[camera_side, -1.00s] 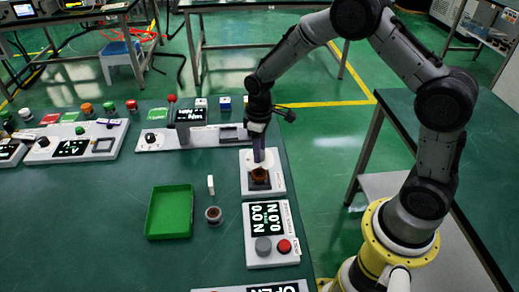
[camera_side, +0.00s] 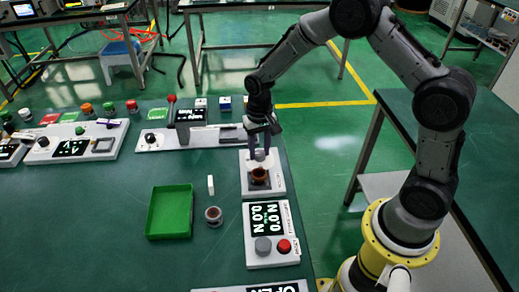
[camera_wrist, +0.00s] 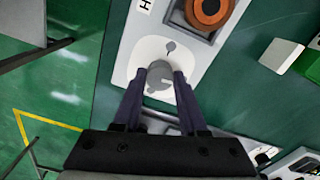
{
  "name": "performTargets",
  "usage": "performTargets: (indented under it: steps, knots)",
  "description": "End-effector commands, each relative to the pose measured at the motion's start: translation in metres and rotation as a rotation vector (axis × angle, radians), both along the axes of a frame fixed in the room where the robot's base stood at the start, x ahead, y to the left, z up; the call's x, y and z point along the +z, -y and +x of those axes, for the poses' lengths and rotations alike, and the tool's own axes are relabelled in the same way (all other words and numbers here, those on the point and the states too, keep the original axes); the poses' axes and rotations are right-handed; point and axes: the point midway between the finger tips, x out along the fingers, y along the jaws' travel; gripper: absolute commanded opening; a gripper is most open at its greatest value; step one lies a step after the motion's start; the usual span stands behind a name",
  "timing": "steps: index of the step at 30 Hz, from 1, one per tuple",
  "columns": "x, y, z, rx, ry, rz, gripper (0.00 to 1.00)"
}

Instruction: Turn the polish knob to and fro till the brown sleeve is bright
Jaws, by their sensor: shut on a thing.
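The polish knob (camera_wrist: 159,76) is a grey round knob with a light pointer mark, on a white dial plate. My gripper (camera_side: 260,155) points down over the white fixture (camera_side: 278,187). In the wrist view my gripper (camera_wrist: 160,82) has one finger on each side of the knob and is shut on it. The brown sleeve (camera_side: 258,174) sits in a dark square recess of the same fixture, in front of the knob. In the wrist view the sleeve (camera_wrist: 208,10) is orange-brown around a dark centre and is cut by the top edge. In the side view the fingers mostly hide the knob.
A green tray (camera_side: 151,218) lies to the left, with a small white block (camera_side: 211,185) and a round ringed part (camera_side: 213,214) beside it. A display box (camera_side: 249,246) with grey and red buttons stands in front. Other panels (camera_side: 143,141) line the back. The table's right edge is close.

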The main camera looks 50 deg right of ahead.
Motion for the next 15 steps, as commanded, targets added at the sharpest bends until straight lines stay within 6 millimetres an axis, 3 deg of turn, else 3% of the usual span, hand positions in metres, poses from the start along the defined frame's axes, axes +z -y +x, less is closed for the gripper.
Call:
performTargets:
  steps: [15]
  knots:
    - [0.0018,-0.0001,0.0007,-0.113,0.002,0.000,0.00]
